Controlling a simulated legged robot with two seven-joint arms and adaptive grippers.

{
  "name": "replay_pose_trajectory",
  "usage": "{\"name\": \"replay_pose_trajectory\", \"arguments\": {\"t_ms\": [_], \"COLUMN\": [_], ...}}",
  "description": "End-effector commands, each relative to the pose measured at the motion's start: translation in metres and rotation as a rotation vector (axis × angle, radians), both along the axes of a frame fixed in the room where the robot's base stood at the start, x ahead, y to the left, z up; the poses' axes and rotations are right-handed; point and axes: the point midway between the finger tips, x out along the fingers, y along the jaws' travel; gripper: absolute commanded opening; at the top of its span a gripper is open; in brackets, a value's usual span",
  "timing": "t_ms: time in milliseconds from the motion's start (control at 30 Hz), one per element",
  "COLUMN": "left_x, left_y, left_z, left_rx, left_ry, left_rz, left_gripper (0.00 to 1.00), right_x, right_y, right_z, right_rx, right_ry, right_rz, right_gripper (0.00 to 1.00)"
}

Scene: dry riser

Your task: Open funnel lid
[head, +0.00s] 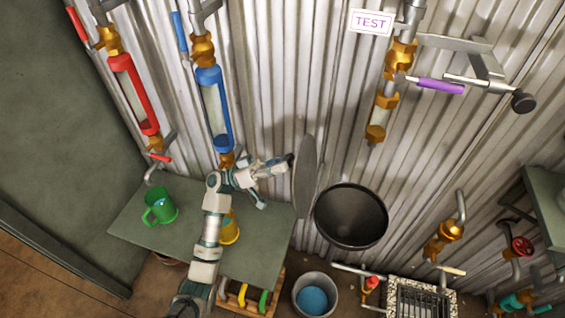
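The funnel (351,216) is a dark, wide bowl in front of the corrugated wall, right of centre in the head view. Its mouth is uncovered. The lid (305,178) is a thin grey disc seen nearly edge-on, standing tilted up at the funnel's left side. My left gripper (277,182) is just left of the lid, its fingers spread and nothing between them. The upper finger's tip is close to the lid's left face; I cannot tell whether it touches. My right gripper is not in view.
A green table (262,262) below my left arm bears a green mug (160,207) and a yellow mug (231,229). Red (134,95) and blue (213,108) gauge tubes hang on the wall. A bucket (315,294) stands below the funnel; a purple-handled valve (440,86) is upper right.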

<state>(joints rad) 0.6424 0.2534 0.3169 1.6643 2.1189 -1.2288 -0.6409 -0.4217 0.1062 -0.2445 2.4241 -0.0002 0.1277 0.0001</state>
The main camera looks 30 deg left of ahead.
Motion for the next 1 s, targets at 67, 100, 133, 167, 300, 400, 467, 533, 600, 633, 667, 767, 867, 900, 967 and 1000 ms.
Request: {"name": "replay_pose_trajectory", "arguments": {"t_ms": [67,100,133,167,300,400,467,533,600,633,667,767,867,900,967,1000], "left_x": [0.000,0.000,-0.001,-0.001,-0.001,-0.003,-0.005,-0.008,-0.013,-0.015,-0.018,-0.025,-0.032,-0.034,-0.036,-0.038], "left_y": [0.000,0.000,0.000,0.000,0.000,0.004,0.009,0.018,0.031,0.036,0.042,0.060,0.075,0.080,0.086,0.089], "left_z": [0.000,0.000,0.001,0.001,0.001,-0.001,-0.005,-0.012,-0.020,-0.023,-0.027,-0.039,-0.050,-0.053,-0.058,-0.060], "left_rx": [0.000,-0.001,-0.001,-0.001,-0.001,-0.002,-0.002,-0.002,-0.003,-0.002,-0.003,-0.002,-0.003,-0.004,-0.003,-0.003], "left_ry": [-0.001,-0.001,-0.001,-0.002,-0.003,-0.002,-0.001,0.000,0.001,0.000,0.001,0.001,0.000,0.001,0.001,0.001], "left_rz": [-0.001,0.000,-0.001,-0.001,-0.001,0.000,0.000,0.000,0.001,0.000,0.001,0.001,0.001,-0.001,0.000,0.000], "left_gripper": [0.58,0.58,0.58,0.58,0.58,0.58,0.58,0.58,0.58,0.58,0.58,0.58,0.58,0.58,0.58,0.58], "right_x": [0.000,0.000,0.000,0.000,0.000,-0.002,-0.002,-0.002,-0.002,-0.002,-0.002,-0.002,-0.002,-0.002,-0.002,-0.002], "right_y": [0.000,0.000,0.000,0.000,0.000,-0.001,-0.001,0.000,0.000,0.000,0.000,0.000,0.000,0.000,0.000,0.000], "right_z": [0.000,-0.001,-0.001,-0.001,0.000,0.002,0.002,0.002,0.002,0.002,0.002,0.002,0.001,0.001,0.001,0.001], "right_rx": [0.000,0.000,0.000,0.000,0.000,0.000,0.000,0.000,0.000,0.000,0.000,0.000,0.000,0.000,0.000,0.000], "right_ry": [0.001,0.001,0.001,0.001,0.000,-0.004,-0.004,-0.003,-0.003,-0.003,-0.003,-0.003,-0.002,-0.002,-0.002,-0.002], "right_rz": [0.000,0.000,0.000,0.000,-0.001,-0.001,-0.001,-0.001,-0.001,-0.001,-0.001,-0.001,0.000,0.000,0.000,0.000], "right_gripper": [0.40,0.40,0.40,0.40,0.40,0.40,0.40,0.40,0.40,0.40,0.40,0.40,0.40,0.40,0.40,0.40]}}
